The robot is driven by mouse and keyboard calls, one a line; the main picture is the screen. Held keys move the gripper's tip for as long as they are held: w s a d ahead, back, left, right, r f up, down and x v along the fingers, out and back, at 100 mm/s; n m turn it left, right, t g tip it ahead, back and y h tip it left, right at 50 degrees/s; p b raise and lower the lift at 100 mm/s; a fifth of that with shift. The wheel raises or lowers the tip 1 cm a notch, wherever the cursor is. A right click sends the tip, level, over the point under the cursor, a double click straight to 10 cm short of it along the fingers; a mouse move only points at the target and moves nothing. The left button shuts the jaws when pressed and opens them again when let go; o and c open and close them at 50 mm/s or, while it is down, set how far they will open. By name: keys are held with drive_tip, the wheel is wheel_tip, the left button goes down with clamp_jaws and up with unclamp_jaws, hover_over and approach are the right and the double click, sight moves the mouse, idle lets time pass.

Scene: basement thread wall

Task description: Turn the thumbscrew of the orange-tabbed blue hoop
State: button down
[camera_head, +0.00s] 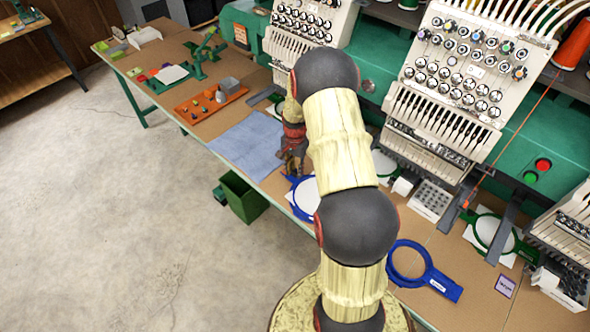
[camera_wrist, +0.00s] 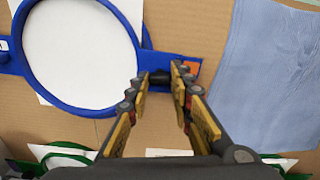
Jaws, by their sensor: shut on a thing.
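The blue hoop (camera_wrist: 84,106) holds white fabric and lies on the brown table, filling the left of the wrist view. Its orange tab (camera_wrist: 193,68) shows just beyond my right finger. My gripper (camera_wrist: 161,77) is over the hoop's right end, its fingers closed on the dark thumbscrew (camera_wrist: 160,77), which they partly hide. In the head view my gripper (camera_head: 293,165) points down at the table beside the blue cloth, and the hoop (camera_head: 299,211) is partly hidden behind my arm.
A blue cloth (camera_wrist: 270,75) lies just right of the hoop in the wrist view. Another blue hoop (camera_head: 435,280) lies further right in the head view. Embroidery machines (camera_head: 455,70) line the back. A green bin (camera_head: 243,197) stands below the table's front edge.

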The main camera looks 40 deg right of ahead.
sight(295, 172)
drive_tip(key=shift+m, duration=0.6)
drive_tip(key=c, duration=1.6)
unclamp_jaws()
drive_tip(key=shift+o, duration=0.2)
wheel_tip(295, 172, up, 12)
